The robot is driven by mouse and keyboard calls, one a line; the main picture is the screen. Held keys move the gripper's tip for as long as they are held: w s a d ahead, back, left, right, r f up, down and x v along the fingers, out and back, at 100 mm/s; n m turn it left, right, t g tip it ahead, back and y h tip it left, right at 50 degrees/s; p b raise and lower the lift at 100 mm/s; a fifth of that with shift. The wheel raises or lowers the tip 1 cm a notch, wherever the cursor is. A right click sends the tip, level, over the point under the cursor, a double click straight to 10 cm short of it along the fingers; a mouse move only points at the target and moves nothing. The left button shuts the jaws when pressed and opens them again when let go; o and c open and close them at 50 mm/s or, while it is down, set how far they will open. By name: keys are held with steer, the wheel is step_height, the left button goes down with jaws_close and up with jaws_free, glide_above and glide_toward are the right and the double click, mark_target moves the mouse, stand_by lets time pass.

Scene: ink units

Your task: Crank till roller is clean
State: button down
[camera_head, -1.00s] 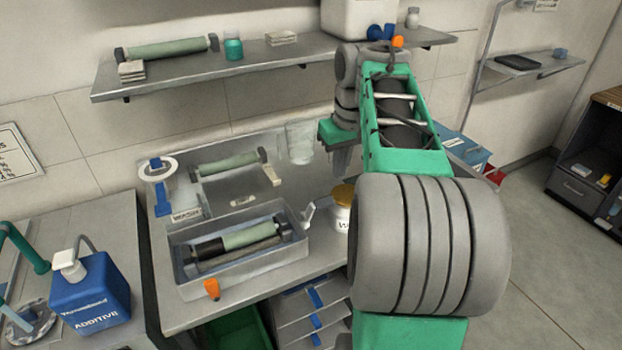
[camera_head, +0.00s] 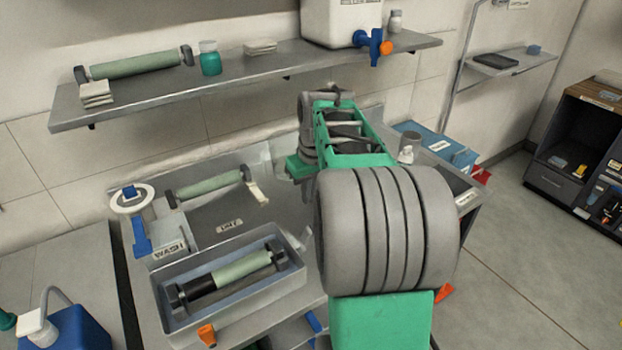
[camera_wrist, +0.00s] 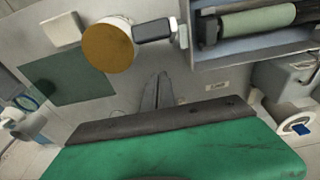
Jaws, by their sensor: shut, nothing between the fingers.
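A roller (camera_head: 243,265) lies in a grey metal wash tray (camera_head: 222,324). Its left part is black and its right part is pale green. The wrist view shows the tray (camera_wrist: 262,52) at the upper right with the roller's pale green part (camera_wrist: 258,20). In the head view the crank's metal arm (camera_head: 304,238) is partly seen. My gripper (camera_wrist: 161,76) is shut and empty, apart from the crank grip. My arm hides most of it in the head view.
The jar (camera_wrist: 107,48) stands close to the crank. A second roller (camera_head: 210,185) rests behind the tray, and an orange-topped item (camera_head: 207,335) is at the tray's front. A shelf (camera_head: 240,75) runs along the wall above. A blue box (camera_head: 437,147) stands to the right.

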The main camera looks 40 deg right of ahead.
mark_target(308, 237)
steer(key=shift+s+f+p, duration=0.15)
steer(key=shift+s+f, duration=0.5)
steer(key=shift+s, duration=0.25)
steer(key=shift+s+f+p, duration=0.15)
steer(key=shift+s+f, duration=0.5)
steer(key=shift+s, duration=0.25)
steer(key=shift+s+f+t+b, duration=0.3)
steer(key=shift+s+f+b, duration=0.15)
steer(key=shift+b, duration=0.6)
steer(key=shift+s+a+t+b, duration=0.1)
steer(key=shift+s+t+b, duration=0.4)
steer(key=shift+s+b, duration=0.4)
steer(key=shift+s, duration=0.3)
